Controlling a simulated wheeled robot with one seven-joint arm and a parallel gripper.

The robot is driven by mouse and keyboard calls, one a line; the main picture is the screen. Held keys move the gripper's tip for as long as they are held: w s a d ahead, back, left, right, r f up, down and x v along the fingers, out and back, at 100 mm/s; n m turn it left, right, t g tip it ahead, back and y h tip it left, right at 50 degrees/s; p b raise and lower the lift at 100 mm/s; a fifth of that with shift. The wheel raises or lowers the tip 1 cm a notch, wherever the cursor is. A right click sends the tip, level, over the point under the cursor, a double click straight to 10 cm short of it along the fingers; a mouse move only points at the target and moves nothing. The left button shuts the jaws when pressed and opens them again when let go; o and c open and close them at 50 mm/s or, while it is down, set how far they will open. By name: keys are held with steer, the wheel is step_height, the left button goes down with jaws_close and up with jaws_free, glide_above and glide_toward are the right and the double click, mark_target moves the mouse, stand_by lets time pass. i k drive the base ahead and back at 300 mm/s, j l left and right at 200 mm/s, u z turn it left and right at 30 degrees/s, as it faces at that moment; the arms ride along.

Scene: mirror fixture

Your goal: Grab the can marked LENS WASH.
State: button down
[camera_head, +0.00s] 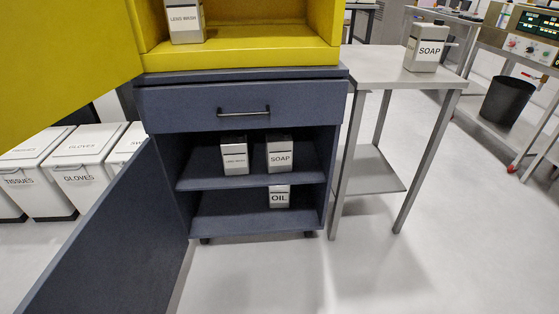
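A can marked LENS WASH (185,22) stands in the open yellow cabinet (255,60), near its left side; its top is cut off by the picture's edge. A second can, whose small label looks like LENS WASH (235,158), stands on the upper shelf of the open blue-grey cabinet (240,100) below. A can marked SOAP (281,152) stands to the right of that second can, a small gap apart. My gripper is not in view.
A can marked OIL (279,197) is on the lower shelf. Another SOAP can (427,48) stands on the grey side table (390,72). The yellow door (60,50) and blue-grey door (115,235) hang open at left. Bins (85,175) line the left. Front-right floor is clear.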

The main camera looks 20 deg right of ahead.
mark_target(234, 148)
steer(key=i+u, duration=0.2)
steer(key=i, duration=0.35)
steer(key=i+l+u, duration=0.2)
steer(key=i, duration=0.3)
steer(key=i+l+u, duration=0.25)
steer(key=i, duration=0.25)
